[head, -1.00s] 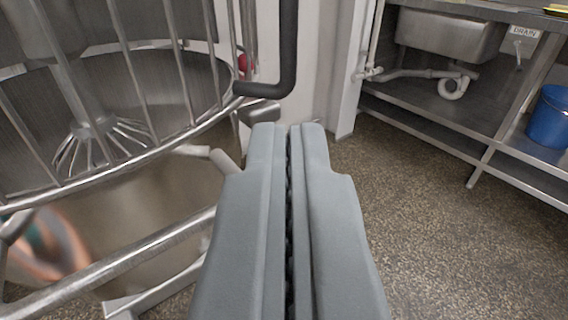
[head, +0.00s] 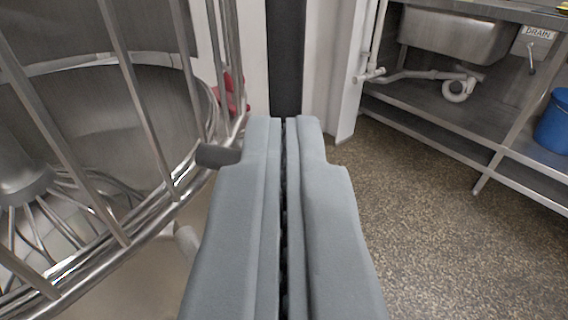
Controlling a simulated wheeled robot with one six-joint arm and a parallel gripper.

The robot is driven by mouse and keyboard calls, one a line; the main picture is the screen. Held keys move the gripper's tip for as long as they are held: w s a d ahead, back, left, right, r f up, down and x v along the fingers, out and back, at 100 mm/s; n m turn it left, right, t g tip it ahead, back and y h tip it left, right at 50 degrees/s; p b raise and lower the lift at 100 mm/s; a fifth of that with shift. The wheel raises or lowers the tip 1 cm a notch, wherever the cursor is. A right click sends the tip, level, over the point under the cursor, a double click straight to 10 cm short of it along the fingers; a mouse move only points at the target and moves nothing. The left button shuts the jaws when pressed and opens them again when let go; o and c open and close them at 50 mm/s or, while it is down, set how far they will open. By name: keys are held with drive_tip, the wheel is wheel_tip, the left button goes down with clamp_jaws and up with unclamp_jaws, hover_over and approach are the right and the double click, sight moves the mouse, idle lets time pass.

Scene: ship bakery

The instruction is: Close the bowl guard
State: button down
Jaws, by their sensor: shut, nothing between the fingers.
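The bowl guard (head: 130,95) is a cage of steel bars at the left, standing at the rim of a steel mixing bowl (head: 150,90). A wire whisk (head: 40,215) shows through its bars at the lower left. A dark handle (head: 286,60) runs down from the top edge; its stub (head: 218,155) meets the guard's rim, and its bend is hidden behind my gripper. My gripper (head: 284,120) is shut and empty, its tips over the handle's lower part. I cannot tell whether they touch it.
A steel sink bench (head: 440,110) with pipes and a lower shelf stands at the right, with a blue bucket (head: 554,125) at its edge. A red part (head: 236,92) shows behind the guard. The speckled floor (head: 420,235) at right is clear.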

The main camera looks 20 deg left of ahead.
drive_tip(key=shift+w+d+r+n+g+y, duration=0.15)
drive_tip(key=shift+w+n+g+y, duration=0.25)
drive_tip(key=shift+w+n+y, duration=0.55)
drive_tip(key=shift+w+m, duration=0.25)
drive_tip(key=shift+w, duration=0.1)
